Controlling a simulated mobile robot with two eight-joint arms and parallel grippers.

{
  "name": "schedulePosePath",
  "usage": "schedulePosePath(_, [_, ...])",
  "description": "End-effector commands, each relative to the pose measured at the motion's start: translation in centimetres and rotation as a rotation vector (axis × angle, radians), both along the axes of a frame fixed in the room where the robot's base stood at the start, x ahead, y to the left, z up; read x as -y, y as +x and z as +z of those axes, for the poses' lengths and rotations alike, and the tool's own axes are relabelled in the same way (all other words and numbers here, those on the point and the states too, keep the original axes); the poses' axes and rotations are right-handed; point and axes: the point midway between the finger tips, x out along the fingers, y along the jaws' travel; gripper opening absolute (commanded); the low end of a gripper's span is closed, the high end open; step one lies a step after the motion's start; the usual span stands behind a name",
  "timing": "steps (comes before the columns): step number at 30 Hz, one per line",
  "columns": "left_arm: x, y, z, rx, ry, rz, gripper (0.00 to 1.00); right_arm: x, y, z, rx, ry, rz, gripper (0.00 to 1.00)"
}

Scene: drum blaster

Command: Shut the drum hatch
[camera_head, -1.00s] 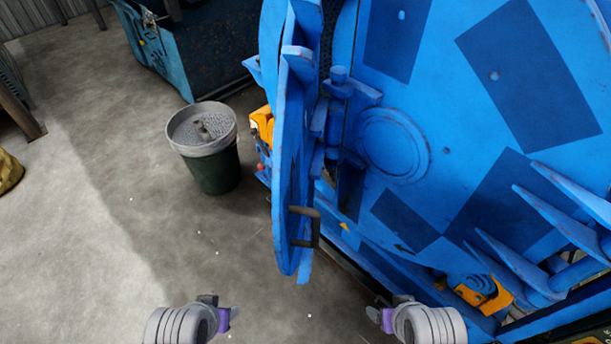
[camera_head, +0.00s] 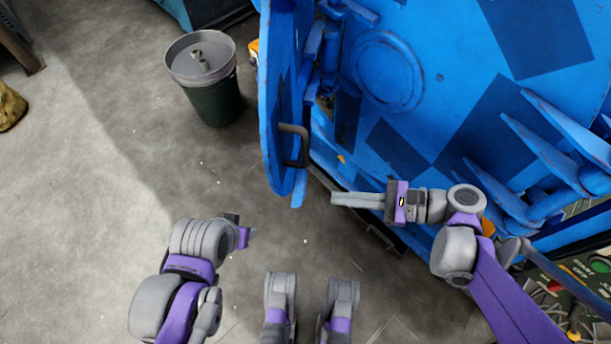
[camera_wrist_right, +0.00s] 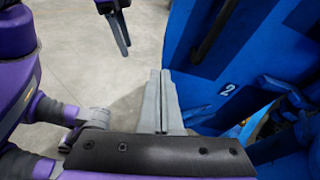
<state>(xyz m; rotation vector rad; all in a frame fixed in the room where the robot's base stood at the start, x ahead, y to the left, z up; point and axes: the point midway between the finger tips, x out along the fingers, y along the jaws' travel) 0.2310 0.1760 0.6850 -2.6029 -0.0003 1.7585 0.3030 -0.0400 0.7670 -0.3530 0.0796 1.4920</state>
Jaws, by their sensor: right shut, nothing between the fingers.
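The drum hatch (camera_head: 283,90) is a blue round door, seen nearly edge-on, swung well out from the blue drum (camera_head: 450,75). A dark bar handle (camera_head: 294,146) sits near its lower end. My right gripper (camera_head: 333,198) is shut and empty, pointing left, a little below and right of the handle and apart from it. In the right wrist view, its fingers (camera_wrist_right: 161,78) lie together, with blue, dark-patched surface and a dark bar (camera_wrist_right: 212,30) to their right. My left gripper (camera_head: 246,236) is at lower left, away from the hatch; its jaw opening is hidden.
A green bin (camera_head: 215,98) with a grey lid stands on the floor left of the hatch. Blue prongs (camera_head: 540,150) jut out at the drum's right side. The concrete floor at left is mostly clear.

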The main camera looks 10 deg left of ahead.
Motion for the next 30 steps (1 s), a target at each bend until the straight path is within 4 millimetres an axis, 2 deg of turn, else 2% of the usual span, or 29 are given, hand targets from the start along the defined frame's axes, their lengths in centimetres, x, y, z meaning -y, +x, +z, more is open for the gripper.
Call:
schedulePosePath(4, [0.0,0.0,0.1,0.0,0.0,0.0,0.5,0.9,1.2,2.6,-0.125,0.21,-0.009,0.0])
schedulePosePath(8, [0.0,0.0,0.1,0.0,0.0,0.0,0.5,1.1,1.4,3.5,-0.165,0.28,-0.001,0.0])
schedulePosePath(11, [0.0,0.0,0.0,0.0,0.0,0.0,0.5,0.3,1.4,3.6,-0.17,0.288,0.001,0.0])
schedulePosePath(14, [0.0,0.0,-0.2,-0.001,0.0,0.0,0.5,-1.2,1.4,3.6,-0.17,0.288,0.003,0.0])
schedulePosePath(24, [0.0,0.2,-1.2,-0.003,0.0,0.0,0.5,-8.5,1.9,3.5,-0.169,0.286,0.005,0.0])
schedulePosePath(30, [0.0,0.3,-1.8,-0.005,0.0,0.0,0.5,-11.5,2.1,3.5,-0.169,0.285,0.002,0.0])
